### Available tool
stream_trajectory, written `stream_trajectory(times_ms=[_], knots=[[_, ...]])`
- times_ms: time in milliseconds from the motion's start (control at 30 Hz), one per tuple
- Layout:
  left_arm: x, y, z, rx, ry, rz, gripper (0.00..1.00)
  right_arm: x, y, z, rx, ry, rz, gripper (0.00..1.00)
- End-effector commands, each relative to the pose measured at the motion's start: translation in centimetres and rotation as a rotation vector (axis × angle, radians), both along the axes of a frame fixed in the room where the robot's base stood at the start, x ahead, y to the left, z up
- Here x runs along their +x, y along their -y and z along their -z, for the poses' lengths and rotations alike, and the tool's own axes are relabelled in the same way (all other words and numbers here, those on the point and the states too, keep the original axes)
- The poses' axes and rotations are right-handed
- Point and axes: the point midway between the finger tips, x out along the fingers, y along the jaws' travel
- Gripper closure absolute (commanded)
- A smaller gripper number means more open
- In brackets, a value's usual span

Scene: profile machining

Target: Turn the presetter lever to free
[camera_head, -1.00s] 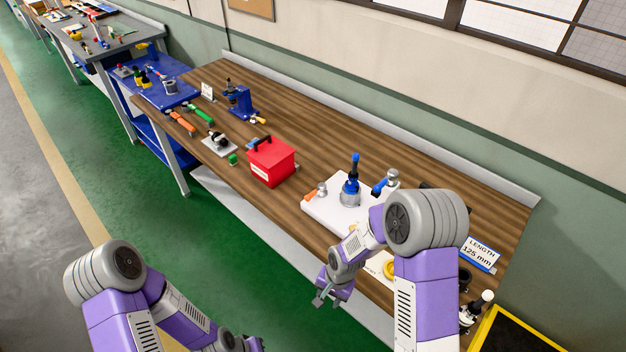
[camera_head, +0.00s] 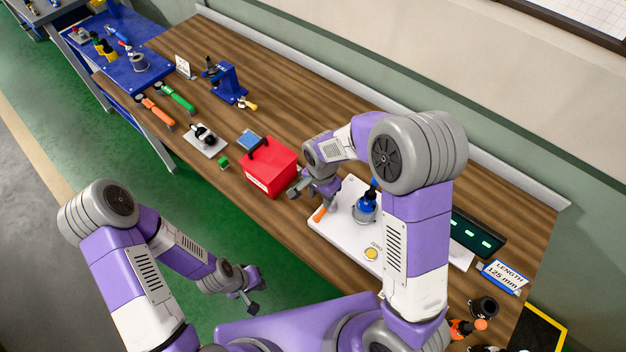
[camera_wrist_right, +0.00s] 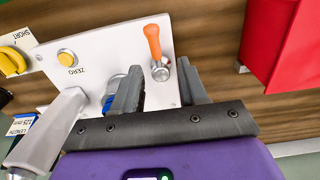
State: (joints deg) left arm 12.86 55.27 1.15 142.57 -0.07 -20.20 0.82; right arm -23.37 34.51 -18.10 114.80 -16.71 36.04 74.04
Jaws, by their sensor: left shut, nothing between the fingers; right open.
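The presetter is a white plate (camera_head: 345,240) on the wooden bench. Its lever (camera_wrist_right: 153,42) has an orange handle on a silver pivot; in the head view only the orange end (camera_head: 320,215) shows beside my right gripper. My right gripper (camera_head: 310,198) is open above the plate's left end. In the wrist view its fingertips (camera_wrist_right: 160,78) appear on either side of the lever's pivot, with nothing held; I cannot tell whether they touch it. My left gripper (camera_head: 252,302) is shut and empty, low beyond the bench's front edge.
A blue-topped tool (camera_head: 365,205) stands on the plate near a yellow ZERO button (camera_head: 371,254). A red box (camera_head: 270,168) stands close left of my right gripper. A LENGTH 125 mm sign (camera_head: 502,275) and a dark display (camera_head: 477,235) are at the right.

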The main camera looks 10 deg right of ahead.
Motion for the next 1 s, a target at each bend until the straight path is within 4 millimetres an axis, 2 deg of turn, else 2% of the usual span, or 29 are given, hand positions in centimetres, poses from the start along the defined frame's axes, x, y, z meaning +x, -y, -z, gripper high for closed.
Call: stream_trajectory(times_ms=[167, 500, 633, 900, 1000], knots=[[-0.2, 0.0, -0.1, -0.001, -0.004, 0.000, 1.00, -0.1, 0.0, 1.5, -0.001, -0.005, -0.001, 0.57], [-0.1, 0.0, -0.4, 0.000, -0.002, 0.000, 1.00, -0.2, 0.0, 6.5, -0.001, -0.003, -0.001, 0.57], [-0.1, 0.0, -0.4, 0.000, -0.002, 0.000, 1.00, -0.2, 0.0, 7.4, 0.000, -0.001, -0.003, 0.57], [-0.1, 0.0, -0.4, -0.001, -0.003, 0.001, 1.00, -0.1, 0.0, 7.5, 0.000, 0.000, -0.002, 0.57], [-0.1, 0.0, -0.4, -0.001, -0.003, 0.001, 1.00, -0.1, 0.0, 7.5, 0.000, 0.000, -0.002, 0.71]])
